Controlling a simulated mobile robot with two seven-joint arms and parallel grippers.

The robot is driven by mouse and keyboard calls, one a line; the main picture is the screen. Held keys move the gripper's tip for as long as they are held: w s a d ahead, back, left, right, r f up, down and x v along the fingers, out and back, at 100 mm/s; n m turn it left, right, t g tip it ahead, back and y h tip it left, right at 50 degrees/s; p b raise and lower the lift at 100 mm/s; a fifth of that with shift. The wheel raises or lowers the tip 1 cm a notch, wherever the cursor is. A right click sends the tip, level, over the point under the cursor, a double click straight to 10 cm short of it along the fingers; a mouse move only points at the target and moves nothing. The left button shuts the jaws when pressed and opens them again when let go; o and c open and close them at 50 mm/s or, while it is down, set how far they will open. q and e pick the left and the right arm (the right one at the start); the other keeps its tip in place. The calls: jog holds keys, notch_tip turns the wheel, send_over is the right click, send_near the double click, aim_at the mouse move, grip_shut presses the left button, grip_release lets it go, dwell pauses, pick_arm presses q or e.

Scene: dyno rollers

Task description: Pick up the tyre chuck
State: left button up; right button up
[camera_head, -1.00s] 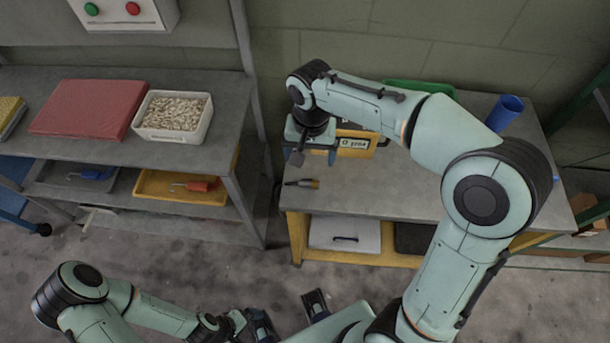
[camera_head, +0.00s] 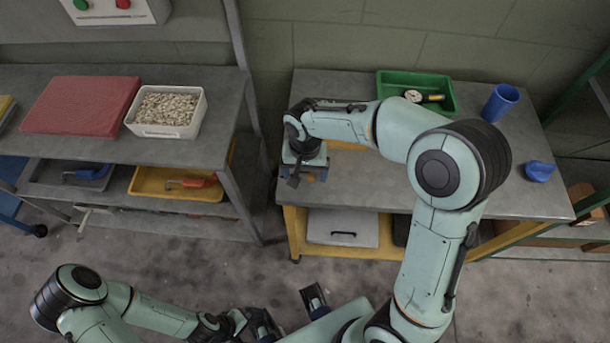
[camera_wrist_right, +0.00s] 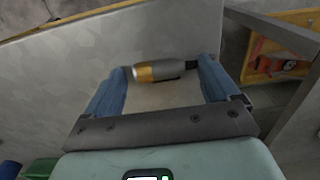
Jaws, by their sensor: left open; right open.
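The tyre chuck (camera_wrist_right: 165,71), a small tool with a silver and gold body and a black end, lies on the grey bench top in the right wrist view. It is between the two blue fingers of my open right gripper, which do not visibly grip it. In the head view my right gripper (camera_head: 305,175) is low over the bench's front left corner and hides most of the chuck. My left gripper (camera_head: 288,312) is open and empty, low over the floor at the bottom of the head view.
The bench (camera_head: 400,190) also bears a green tray (camera_head: 388,80) with a dial gauge, a blue cup (camera_head: 500,102), a blue piece (camera_head: 539,171) and a partly hidden yellow box. A shelf unit (camera_head: 90,145) at left holds a red case (camera_head: 80,106) and a white bin (camera_head: 165,130).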

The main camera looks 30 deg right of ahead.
jog(key=c, duration=1.2)
jog(key=shift+r, duration=0.15)
